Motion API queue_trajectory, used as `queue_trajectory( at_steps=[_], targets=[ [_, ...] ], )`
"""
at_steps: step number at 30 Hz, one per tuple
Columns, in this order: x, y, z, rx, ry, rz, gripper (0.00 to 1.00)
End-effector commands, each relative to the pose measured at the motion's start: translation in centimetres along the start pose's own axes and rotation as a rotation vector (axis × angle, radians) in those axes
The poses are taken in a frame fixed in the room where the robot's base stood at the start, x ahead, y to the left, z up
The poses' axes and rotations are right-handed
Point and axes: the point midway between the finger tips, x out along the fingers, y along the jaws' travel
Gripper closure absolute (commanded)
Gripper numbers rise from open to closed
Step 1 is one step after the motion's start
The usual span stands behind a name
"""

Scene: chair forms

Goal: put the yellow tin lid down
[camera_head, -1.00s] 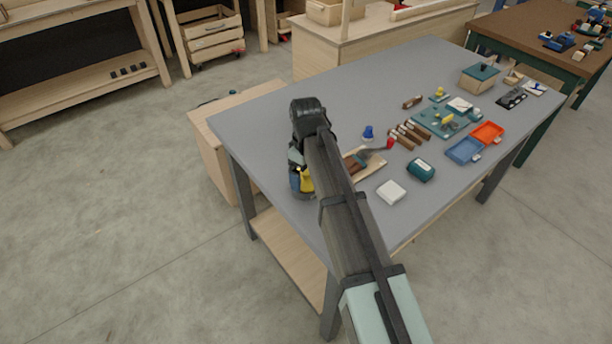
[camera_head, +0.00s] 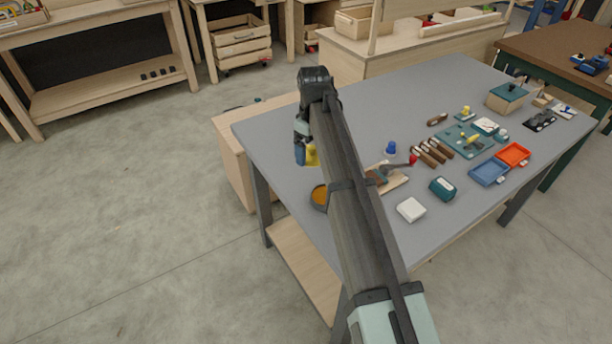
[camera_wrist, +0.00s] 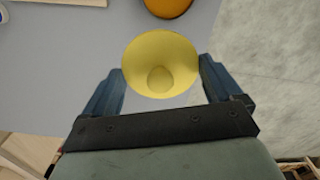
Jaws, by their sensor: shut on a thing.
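The yellow tin lid (camera_wrist: 160,62) is between the two blue fingers of my gripper (camera_wrist: 162,78) in the wrist view. It is round, with a small round knob in its middle. In the head view the yellow lid (camera_head: 312,155) hangs below my gripper (camera_head: 305,153), over the near left part of the grey table (camera_head: 350,110). My gripper is shut on it. A round dark-rimmed tin with an orange inside (camera_head: 320,197) stands on the table beside my arm, partly hidden by it. Its orange part (camera_wrist: 167,6) shows at the top of the wrist view.
A wooden board with a tool (camera_head: 388,180), a white box (camera_head: 411,209), a teal box (camera_head: 442,188) and a blue piece (camera_head: 391,148) lie to the right of my arm. Blue (camera_head: 489,172) and orange (camera_head: 514,155) trays are farther right. The table's far left is clear.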

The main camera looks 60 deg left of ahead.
Motion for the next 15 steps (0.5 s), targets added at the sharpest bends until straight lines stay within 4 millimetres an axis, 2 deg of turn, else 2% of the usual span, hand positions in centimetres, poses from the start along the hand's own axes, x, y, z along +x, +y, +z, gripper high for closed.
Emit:
queue_trajectory(
  at_steps=[1,5,15],
  targets=[
    [0.3,0.7,-2.0,-0.002,-0.001,-0.001,0.37],
    [1.2,1.3,-4.0,0.000,-0.001,-0.001,0.37],
    [6.1,1.1,-4.1,0.001,-0.002,-0.001,0.37]
  ],
)
